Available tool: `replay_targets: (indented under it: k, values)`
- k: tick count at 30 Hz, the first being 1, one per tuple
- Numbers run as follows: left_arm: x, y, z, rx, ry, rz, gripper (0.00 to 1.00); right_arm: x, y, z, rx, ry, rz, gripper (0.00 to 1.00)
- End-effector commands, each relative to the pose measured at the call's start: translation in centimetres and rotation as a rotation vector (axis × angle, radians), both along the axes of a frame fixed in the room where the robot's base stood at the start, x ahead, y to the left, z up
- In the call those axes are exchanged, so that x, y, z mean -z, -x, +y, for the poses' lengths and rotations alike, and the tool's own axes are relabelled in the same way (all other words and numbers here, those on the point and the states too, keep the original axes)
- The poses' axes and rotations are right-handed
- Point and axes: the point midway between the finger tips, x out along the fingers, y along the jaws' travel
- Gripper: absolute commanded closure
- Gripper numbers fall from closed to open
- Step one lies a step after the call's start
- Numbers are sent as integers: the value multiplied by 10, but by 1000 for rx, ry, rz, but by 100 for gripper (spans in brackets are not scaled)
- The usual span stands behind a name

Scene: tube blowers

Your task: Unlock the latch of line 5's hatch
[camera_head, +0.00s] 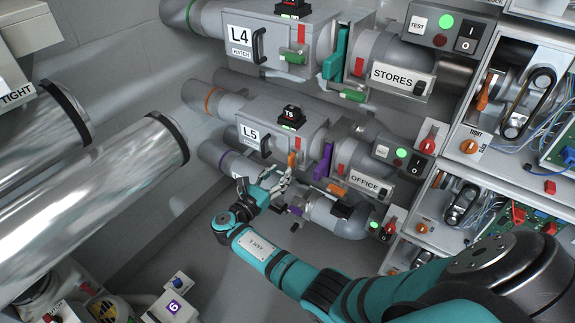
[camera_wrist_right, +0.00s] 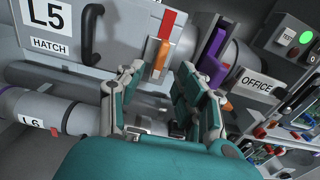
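Line 5's hatch is a grey box labelled L5 HATCH (camera_head: 283,132) in the head view, with a black handle; its label and handle also show in the wrist view (camera_wrist_right: 50,45). Its latch has an orange lever (camera_head: 292,159) below a red strip, at the hatch's right end. In the wrist view the lever (camera_wrist_right: 160,56) hangs down, slightly tilted, between the fingertips. My right gripper (camera_head: 277,180) is just below the hatch; in the wrist view (camera_wrist_right: 160,76) its teal fingers are apart. I cannot tell whether a finger touches the lever. My left gripper is not in view.
A purple lever (camera_head: 322,162) stands right of the latch, with the OFFICE box (camera_head: 364,181) beyond it. The L4 hatch (camera_head: 270,35) is above. The line 6 pipe (camera_wrist_right: 22,106) runs below. Open machinery cabinets (camera_head: 510,100) fill the right. Large metal ducts (camera_head: 100,180) fill the left.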

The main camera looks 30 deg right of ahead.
Motion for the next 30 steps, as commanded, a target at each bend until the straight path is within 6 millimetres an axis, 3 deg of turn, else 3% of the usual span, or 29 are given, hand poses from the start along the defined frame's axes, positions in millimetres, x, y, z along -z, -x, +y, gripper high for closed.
replay_targets:
  k: [3, 9, 30]
  values:
    - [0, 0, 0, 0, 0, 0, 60, 1, 9, 23, -1, -2, 0, 64]
    - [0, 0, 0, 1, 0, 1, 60, 0, 18, 45, 0, 1, 0, 64]
    - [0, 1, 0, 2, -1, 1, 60, 0, 20, 49, 1, 1, 0, 64]
